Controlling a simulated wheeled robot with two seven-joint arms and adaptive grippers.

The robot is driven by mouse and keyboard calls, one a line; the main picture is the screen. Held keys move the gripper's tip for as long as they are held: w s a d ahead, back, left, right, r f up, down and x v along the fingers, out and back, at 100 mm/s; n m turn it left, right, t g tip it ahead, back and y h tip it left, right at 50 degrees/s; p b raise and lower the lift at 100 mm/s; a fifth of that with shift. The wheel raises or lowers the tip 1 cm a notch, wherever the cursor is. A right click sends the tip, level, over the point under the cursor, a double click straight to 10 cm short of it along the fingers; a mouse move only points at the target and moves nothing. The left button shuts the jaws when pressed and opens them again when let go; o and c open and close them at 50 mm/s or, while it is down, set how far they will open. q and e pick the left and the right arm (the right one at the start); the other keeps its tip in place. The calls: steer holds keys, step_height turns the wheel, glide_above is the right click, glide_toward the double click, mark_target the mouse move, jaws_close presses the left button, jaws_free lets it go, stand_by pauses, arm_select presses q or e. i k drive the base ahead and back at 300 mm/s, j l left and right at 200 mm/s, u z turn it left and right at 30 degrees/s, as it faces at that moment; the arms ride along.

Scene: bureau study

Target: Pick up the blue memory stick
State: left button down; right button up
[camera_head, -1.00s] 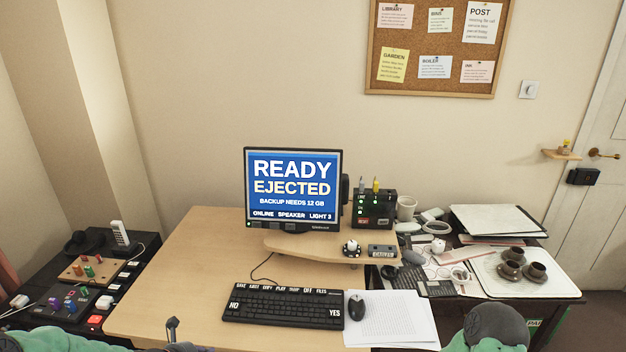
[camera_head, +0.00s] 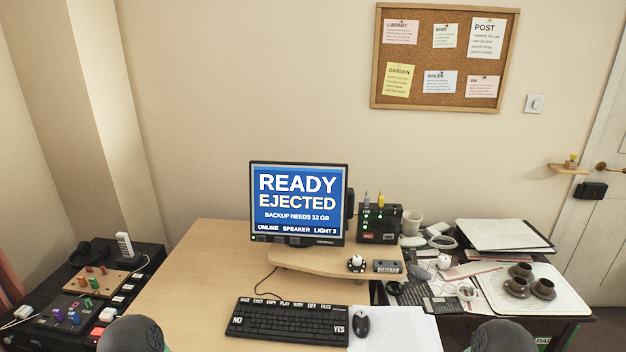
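I cannot clearly make out a blue memory stick. A small upright grey-blue stick (camera_head: 366,198) stands at the top of the black box (camera_head: 380,224) beside the monitor, next to a yellow one (camera_head: 380,198); its exact colour is too small to tell. A small blue piece (camera_head: 74,318) also shows among coloured pieces on the dark panel at the left; I cannot tell what it is. Neither of my grippers is in view. Only rounded grey parts of my two arms show at the bottom edge.
The monitor (camera_head: 299,203) stands behind the black keyboard (camera_head: 287,319). A mouse (camera_head: 361,321) and papers (camera_head: 400,335) lie to its right. The right side table holds cups, a tray (camera_head: 567,292) and clutter. The desk's left part (camera_head: 195,290) is bare.

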mark_target(73, 316)
steer(key=i+j, duration=0.25)
steer(key=i, duration=0.2)
steer(key=j+u, duration=0.1)
steer(key=u, duration=1.75)
steer(key=i+l, duration=0.05)
